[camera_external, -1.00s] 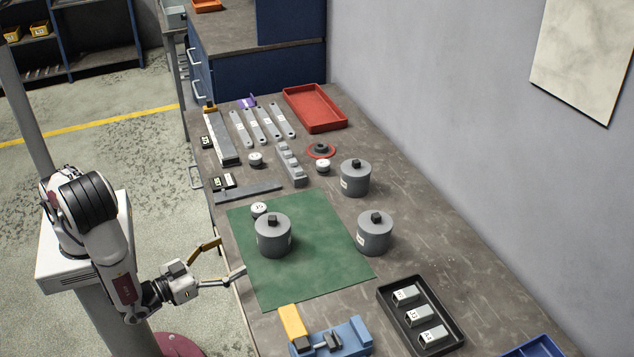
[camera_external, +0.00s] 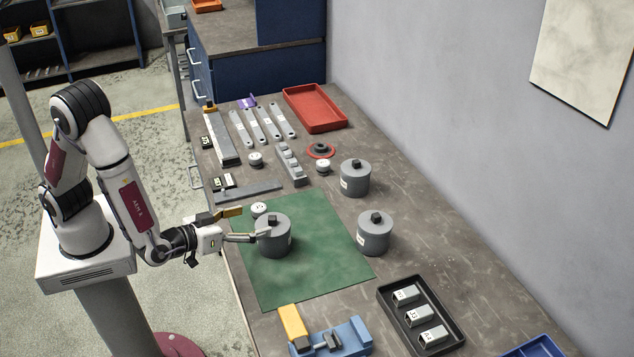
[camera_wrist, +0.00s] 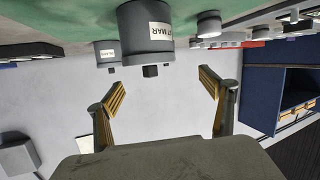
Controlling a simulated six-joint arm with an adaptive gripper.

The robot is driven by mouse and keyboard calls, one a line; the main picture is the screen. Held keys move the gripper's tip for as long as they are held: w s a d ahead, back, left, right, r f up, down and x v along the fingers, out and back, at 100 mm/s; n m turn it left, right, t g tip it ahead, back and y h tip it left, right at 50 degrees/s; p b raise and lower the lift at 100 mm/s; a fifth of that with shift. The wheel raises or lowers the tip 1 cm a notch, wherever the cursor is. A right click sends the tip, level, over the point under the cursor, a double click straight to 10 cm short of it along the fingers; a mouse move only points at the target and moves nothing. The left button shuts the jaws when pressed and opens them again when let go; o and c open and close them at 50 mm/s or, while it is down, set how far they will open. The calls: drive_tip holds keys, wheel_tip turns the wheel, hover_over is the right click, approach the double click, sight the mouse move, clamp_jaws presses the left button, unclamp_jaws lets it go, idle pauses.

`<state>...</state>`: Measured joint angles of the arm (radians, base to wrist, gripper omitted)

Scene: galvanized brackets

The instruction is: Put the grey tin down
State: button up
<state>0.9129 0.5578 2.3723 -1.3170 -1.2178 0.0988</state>
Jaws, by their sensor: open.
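Three grey lidded tins with dark knobs show in the external view. One grey tin (camera_external: 276,241) stands upright on the green mat (camera_external: 315,270). A second (camera_external: 375,237) stands at or just beyond the mat's right edge, and a third (camera_external: 355,180) stands farther back on the bench. My gripper (camera_external: 254,221) is open at the left side of the mat tin, with one fingertip overlapping its upper left in the picture. In the inverted wrist view, a large labelled tin (camera_wrist: 142,35) shows beyond the spread fingers (camera_wrist: 160,90), with nothing between the pads. Contact cannot be told.
A small white-topped cylinder (camera_external: 259,209) stands close behind the mat tin. A blue and yellow vise (camera_external: 330,338) and a black tray (camera_external: 421,346) with metal parts are in front. A red tray (camera_external: 315,108), flat bars and brackets occupy the back. The front of the mat is clear.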

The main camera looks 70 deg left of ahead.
sight(274, 229)
drive_tip(key=shift+s+d+f+m+g+h, duration=0.15)
drive_tip(key=shift+d+f+m+g+h, duration=0.2)
drive_tip(key=shift+f+m, duration=0.2)
drive_tip(key=shift+s+d+f+m+g+h, duration=0.15)
drive_tip(key=shift+d+f+m+h, duration=0.1)
drive_tip(key=shift+d+f+m, duration=0.3)
drive_tip(key=shift+a+f, duration=0.1)
drive_tip(key=shift+a, duration=0.05)
drive_tip(key=shift+x, duration=1.35)
drive_tip(key=shift+w, duration=0.15)
drive_tip(key=shift+x, duration=2.45)
drive_tip(key=c, duration=2)
drive_tip(key=shift+o, duration=0.2)
